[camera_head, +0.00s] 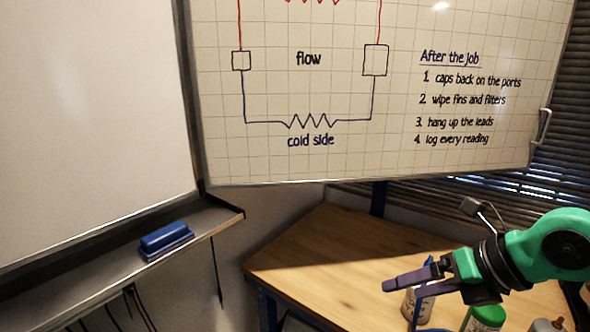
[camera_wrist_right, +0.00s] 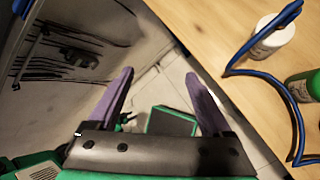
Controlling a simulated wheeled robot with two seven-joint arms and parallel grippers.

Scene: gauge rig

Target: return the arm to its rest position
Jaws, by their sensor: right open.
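My right arm comes in from the right edge of the head view, with a green link and a dark wrist. My right gripper (camera_head: 400,292) has purple fingers pointing left, over or in front of the wooden bench. In the right wrist view the gripper (camera_wrist_right: 158,82) has its two fingers apart, with nothing between them but floor and a dark green-edged object beyond. My left gripper is in neither view.
The wooden bench (camera_head: 320,258) carries a white bottle (camera_wrist_right: 272,36), a green-topped bottle (camera_head: 486,318) and a blue hose (camera_wrist_right: 240,62), close to my right gripper. A whiteboard (camera_head: 310,90) hangs behind. A blue eraser (camera_head: 165,238) lies on the ledge at left.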

